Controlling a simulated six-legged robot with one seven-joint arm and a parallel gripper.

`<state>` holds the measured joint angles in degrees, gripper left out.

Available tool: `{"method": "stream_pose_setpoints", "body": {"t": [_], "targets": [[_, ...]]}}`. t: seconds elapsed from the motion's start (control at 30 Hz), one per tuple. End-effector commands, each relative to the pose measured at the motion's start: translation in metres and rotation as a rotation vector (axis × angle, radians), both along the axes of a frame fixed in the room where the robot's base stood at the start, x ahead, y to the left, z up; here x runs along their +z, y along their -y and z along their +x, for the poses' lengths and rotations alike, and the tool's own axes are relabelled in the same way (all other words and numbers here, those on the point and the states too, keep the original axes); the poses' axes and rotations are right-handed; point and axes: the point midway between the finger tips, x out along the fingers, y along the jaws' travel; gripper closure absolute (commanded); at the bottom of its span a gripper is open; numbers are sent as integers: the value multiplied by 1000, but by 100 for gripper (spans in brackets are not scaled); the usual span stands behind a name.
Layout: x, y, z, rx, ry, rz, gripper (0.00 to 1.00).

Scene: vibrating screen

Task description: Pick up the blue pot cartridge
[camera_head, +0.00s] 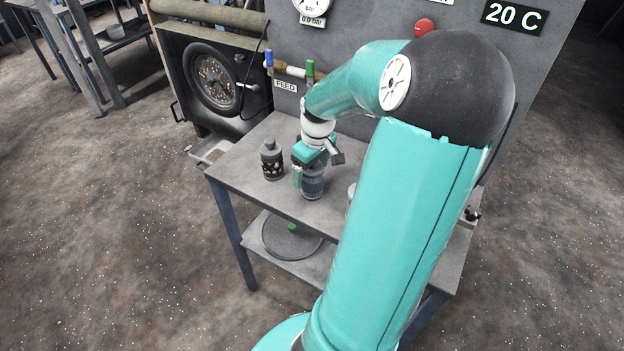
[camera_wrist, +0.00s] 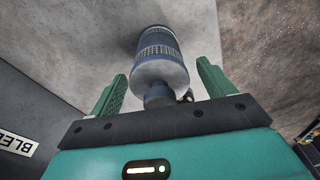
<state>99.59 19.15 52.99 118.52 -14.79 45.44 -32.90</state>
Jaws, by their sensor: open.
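The blue pot cartridge (camera_head: 312,184) stands upright on the grey table (camera_head: 240,176), partly covered by my gripper in the head view. In the wrist view the blue cartridge (camera_wrist: 160,62) lies ahead and between the two green fingers, with a mesh band and a narrower neck towards the palm. My gripper (camera_wrist: 160,85) is open, with one finger on each side of the cartridge and visible gaps to it. In the head view my gripper (camera_head: 308,172) is at the cartridge's upper part.
A dark perforated cartridge (camera_head: 271,160) stands close by to the left. A pale object (camera_head: 351,194) is partly hidden behind my arm to the right. The panel with gauge (camera_head: 313,8) and the feed valves (camera_head: 290,70) rise behind. A round disc (camera_head: 292,238) lies on the lower shelf.

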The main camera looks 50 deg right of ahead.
Motion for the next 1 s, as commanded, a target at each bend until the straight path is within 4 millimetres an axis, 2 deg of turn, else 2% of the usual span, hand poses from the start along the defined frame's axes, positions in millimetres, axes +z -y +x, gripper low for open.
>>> {"method": "stream_pose_setpoints", "body": {"t": [0.13, 0.4, 0.77, 0.87, 1.0], "targets": [[0, 0, 0, 0, 0, 0, 20], [1, 0, 0, 0, 0, 0, 71], [5, 0, 0, -1, 0, -2, 71], [12, 1, 0, -1, 1, -4, 71], [33, 1, 1, -1, 1, -7, 71]]}}
